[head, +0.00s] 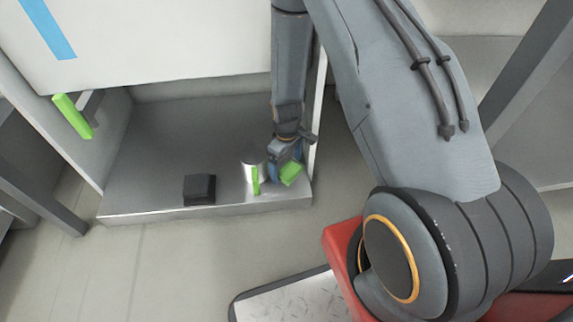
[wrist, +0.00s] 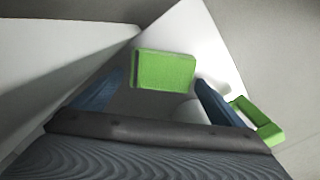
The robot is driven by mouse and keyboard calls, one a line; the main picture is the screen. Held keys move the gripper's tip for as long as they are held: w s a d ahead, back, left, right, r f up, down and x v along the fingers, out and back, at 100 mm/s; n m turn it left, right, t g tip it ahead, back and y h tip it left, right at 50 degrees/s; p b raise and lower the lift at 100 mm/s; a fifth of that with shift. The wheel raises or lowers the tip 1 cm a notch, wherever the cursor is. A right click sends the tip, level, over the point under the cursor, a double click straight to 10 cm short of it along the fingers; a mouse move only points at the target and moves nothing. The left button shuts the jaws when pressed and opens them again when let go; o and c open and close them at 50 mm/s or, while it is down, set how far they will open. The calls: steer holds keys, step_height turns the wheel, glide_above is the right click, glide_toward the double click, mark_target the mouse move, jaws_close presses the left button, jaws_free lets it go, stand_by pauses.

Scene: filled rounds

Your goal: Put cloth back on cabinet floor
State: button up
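A green block-like piece, which looks like the folded cloth (head: 291,174), is at the front right of the grey metal cabinet floor (head: 150,150). I cannot tell whether it touches the floor. My gripper (head: 284,160) is right above it, pointing down, partly hiding it. In the wrist view the cloth (wrist: 165,70) lies between and just beyond the fingertips of my gripper (wrist: 161,77). The fingers look spread, with a small gap on the left side; the right fingertip is close to its edge.
A metal cup (head: 253,165) with a green handle stands close left of my gripper. A dark block (head: 199,189) sits farther left near the front edge. A green handle (head: 73,116) sticks out at the cabinet's left. The cabinet's right wall (head: 318,110) is close to my gripper.

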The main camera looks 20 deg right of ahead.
mark_target(287, 167)
step_height(287, 167, up, 12)
steer(key=p, duration=0.6)
steer(key=shift+r, duration=0.15)
stand_by(0.4)
